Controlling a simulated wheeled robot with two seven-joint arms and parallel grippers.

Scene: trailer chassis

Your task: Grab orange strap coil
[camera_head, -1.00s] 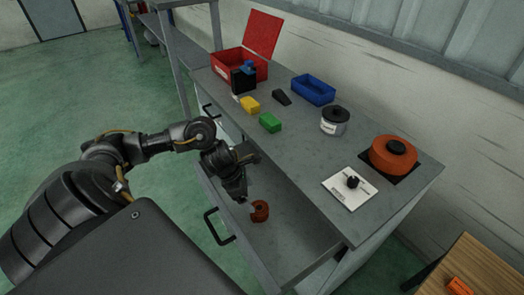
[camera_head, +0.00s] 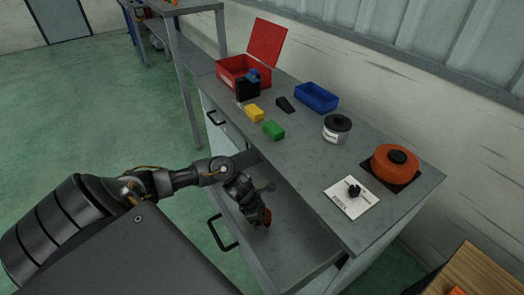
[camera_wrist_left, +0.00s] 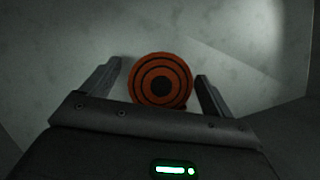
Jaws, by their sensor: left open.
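The orange strap coil (camera_wrist_left: 161,80) lies in the open drawer (camera_head: 304,236) of the grey workbench. In the left wrist view its orange and dark rings face the camera. It sits between the two fingers of my left gripper (camera_wrist_left: 158,82), which is open, with a gap showing on each side of the coil. In the head view my left gripper (camera_head: 262,220) reaches down into the drawer and hides most of the coil (camera_head: 267,217). My right gripper is not in view.
On the workbench top (camera_head: 300,160) are a red open box (camera_head: 243,72), a blue tray (camera_head: 316,97), yellow (camera_head: 254,113) and green (camera_head: 273,130) blocks, a can (camera_head: 337,129), a large orange reel (camera_head: 395,164) and a white card (camera_head: 351,197). The drawer around the coil is bare.

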